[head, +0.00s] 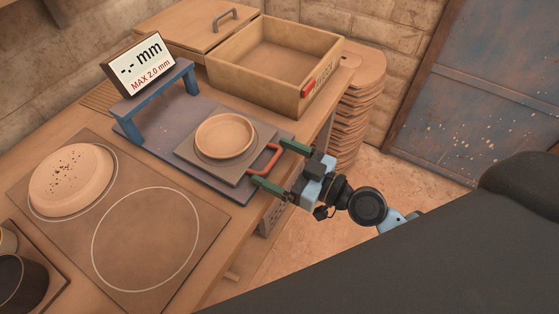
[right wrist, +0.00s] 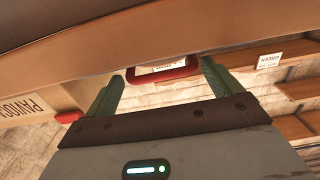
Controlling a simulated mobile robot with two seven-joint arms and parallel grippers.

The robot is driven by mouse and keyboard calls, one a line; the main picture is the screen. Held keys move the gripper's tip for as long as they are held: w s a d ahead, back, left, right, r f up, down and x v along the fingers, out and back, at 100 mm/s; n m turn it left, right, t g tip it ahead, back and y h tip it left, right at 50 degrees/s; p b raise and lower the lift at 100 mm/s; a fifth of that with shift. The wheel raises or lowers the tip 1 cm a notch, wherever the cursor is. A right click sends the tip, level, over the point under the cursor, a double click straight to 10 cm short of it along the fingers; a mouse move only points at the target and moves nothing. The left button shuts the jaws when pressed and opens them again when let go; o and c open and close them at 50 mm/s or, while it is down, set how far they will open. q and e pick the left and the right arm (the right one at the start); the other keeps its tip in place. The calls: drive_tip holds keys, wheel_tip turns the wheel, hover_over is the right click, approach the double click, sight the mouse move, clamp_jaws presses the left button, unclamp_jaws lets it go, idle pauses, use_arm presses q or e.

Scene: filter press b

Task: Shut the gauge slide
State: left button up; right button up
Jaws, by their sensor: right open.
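The gauge slide (head: 187,148) is a grey square plate on the gauge's dark base (head: 222,178), pulled out in front of the blue bridge (head: 155,92). A round tan disc (head: 224,136) lies on the slide. The slide's red handle (head: 265,160) points toward my right gripper (head: 275,166), whose green fingers are open on either side of it. In the right wrist view the red handle (right wrist: 163,73) shows between the open fingers (right wrist: 160,80). I cannot tell whether they touch it. The display (head: 138,62) reads "-.- mm" and "MAX 2.0 mm". My left gripper is not in view.
A wooden box (head: 270,90) with a red tag stands behind the gauge. A thick speckled disc (head: 70,180) lies in the left circle of a marked board (head: 190,270); the right circle is empty. A dark pot (head: 20,285) stands at the lower left. Stacked discs (head: 355,110) stand beyond the table.

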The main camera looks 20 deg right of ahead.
sight(262, 160)
drive_tip(key=c, duration=1.1)
drive_tip(key=shift+x, duration=2.2)
drive_tip(key=shift+d, duration=0.1)
drive_tip(key=o, duration=1.1)
drive_tip(key=shift+r, duration=0.1)
